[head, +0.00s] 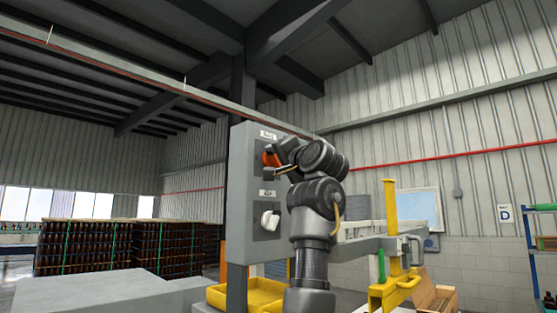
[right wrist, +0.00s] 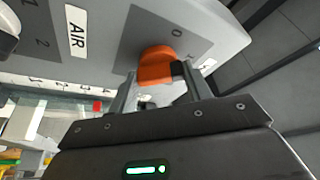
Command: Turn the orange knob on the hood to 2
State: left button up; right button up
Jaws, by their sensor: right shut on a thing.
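The orange knob (head: 267,158) is on the upper part of a grey control box (head: 241,190), under a small label. My right gripper (head: 277,166) reaches it from the right and covers part of it. In the right wrist view the orange knob (right wrist: 156,64) sits between the two fingers of my right gripper (right wrist: 158,76), which is shut on it. The marks 0 and 1 show on the dark plate beside the knob. The mark 2 of this knob is hidden, and I cannot tell which mark the knob points to. My left gripper is not in view.
A white knob (head: 268,219) with an AIR label sits lower on the same box. A yellow tray (head: 255,296) is below the box. A yellow post (head: 391,225) and a grey rail stand to the right. Stacked bottle pallets (head: 82,247) are behind at left.

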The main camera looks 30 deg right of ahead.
jog(key=shift+r+m+g+h+p, duration=0.15)
jog(key=shift+m+g+p, duration=0.5)
jog(key=shift+m, duration=1.5)
jog(key=shift+r+m+g+h+p, duration=0.1)
jog(key=shift+m+g+h+p, duration=0.15)
jog(key=shift+m+g, duration=1.35)
jog(key=shift+r+m+g+h+p, duration=0.15)
jog(key=shift+m+p, duration=0.4)
jog(key=shift+m, duration=2.2)
jog(key=shift+f+m, duration=0.1)
jog(key=shift+m, duration=0.2)
jog(key=o, duration=1)
